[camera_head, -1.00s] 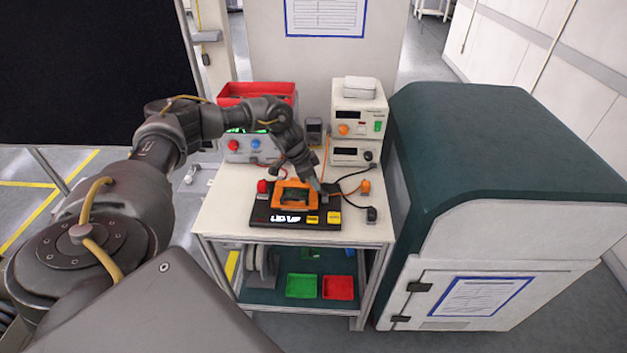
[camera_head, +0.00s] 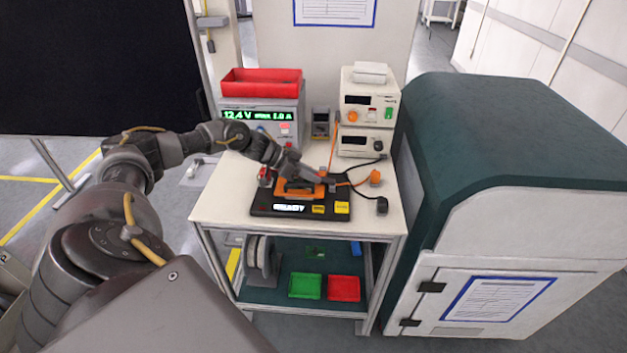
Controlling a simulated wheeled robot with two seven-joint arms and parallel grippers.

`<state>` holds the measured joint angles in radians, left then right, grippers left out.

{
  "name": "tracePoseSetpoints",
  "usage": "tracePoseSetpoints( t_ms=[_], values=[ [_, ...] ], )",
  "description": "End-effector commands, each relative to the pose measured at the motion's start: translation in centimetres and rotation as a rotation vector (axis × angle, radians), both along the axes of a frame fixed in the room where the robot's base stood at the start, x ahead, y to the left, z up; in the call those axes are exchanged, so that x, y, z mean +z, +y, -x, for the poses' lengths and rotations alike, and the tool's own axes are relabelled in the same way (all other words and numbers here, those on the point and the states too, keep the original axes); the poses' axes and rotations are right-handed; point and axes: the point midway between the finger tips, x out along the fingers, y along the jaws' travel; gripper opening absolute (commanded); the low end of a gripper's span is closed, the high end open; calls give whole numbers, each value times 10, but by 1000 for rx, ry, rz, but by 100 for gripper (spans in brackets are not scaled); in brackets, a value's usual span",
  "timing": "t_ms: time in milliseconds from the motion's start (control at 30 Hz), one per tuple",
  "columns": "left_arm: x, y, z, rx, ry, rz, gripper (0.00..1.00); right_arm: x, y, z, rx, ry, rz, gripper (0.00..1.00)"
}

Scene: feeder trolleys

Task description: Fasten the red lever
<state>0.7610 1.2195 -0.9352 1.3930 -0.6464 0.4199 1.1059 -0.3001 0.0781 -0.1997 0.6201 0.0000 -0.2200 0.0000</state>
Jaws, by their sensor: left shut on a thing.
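A black fixture board (camera_head: 263,211) with an orange frame (camera_head: 290,194) lies on the cream top of the trolley (camera_head: 222,205). The red lever (camera_head: 265,172) shows as a small red patch at the left rear of the orange frame, partly hidden by dark parts. My left arm reaches in from the left over the trolley, and my left gripper (camera_head: 267,180) is shut at the red lever. The fingers are small and dark here, so their exact hold is hard to see. My right gripper is not in view.
A red bin (camera_head: 262,82) tops a power supply (camera_head: 236,117) at the back left. Cream instruments (camera_head: 362,120) stand at the back right. Cables and plugs lie right of the board. A green cabinet (camera_head: 500,140) closes off the right. The trolley's front strip is clear.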

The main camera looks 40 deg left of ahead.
Motion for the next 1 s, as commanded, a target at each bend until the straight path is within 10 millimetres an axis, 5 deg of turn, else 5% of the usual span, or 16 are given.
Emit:
tracePoseSetpoints(
  t_ms=[233, 767, 800, 1000],
  values=[
    [-7, 3, 1, 2, -58, 71, 0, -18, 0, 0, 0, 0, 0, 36],
    [-5, 3, 0, 3, -76, 92, 0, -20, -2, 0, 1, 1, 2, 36],
    [-5, 3, 0, 3, -76, 92, 26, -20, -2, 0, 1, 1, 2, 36],
    [-6, 3, 1, 1, -73, 92, 44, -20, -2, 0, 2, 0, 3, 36]
  ],
)
